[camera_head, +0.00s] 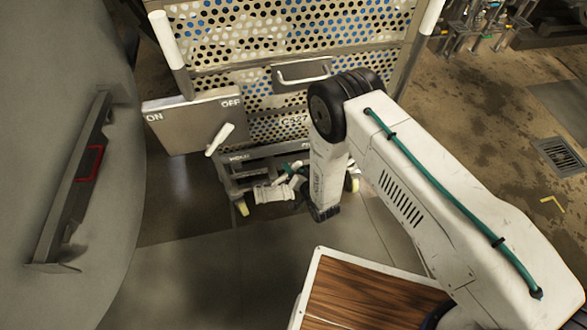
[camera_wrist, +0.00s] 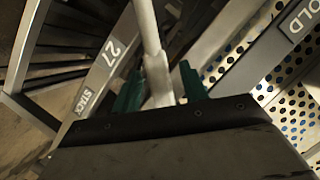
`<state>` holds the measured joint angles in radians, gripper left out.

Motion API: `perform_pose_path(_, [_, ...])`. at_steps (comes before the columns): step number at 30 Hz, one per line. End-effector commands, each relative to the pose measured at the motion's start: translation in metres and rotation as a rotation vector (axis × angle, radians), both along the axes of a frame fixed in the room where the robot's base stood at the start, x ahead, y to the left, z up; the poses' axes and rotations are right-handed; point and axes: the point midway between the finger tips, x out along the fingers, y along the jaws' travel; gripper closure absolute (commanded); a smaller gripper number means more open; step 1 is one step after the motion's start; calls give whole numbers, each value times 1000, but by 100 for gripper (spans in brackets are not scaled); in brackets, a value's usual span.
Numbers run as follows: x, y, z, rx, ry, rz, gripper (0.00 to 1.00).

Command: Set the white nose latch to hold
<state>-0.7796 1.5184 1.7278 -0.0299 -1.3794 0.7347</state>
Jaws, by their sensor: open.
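The white nose latch (camera_wrist: 154,60) is a pale rod in the wrist view, running from the top edge down between my fingers. My gripper (camera_wrist: 160,88) has two green fingers, one on each side of the rod, open. I cannot tell whether either finger touches it. The rod's lower end is hidden by my gripper body. A plate reading "OLD", its first letter cut off (camera_wrist: 298,22), is at the upper right. In the head view my gripper (camera_head: 290,171) is low at the front of the perforated trolley (camera_head: 290,35); the latch is not clear there.
A grey ON/OFF plate (camera_head: 180,120) with its own white lever (camera_head: 219,139) hangs left of my gripper. A trolley handle (camera_head: 302,80) is above. A "STACK" label (camera_wrist: 84,101) and "27" (camera_wrist: 112,52) are on a bar at left. A curved grey vessel wall (camera_head: 60,100) stands far left.

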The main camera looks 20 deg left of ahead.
Motion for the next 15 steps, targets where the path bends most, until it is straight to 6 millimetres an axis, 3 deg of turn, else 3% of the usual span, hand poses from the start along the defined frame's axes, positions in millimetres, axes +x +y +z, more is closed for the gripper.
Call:
perform_pose_path(9, [2, 2, -1, -1, 1, 0, 56])
perform_pose_path(14, [2, 2, -1, -1, 1, 0, 100])
perform_pose_path(15, [2, 2, -1, -1, 1, 0, 100])
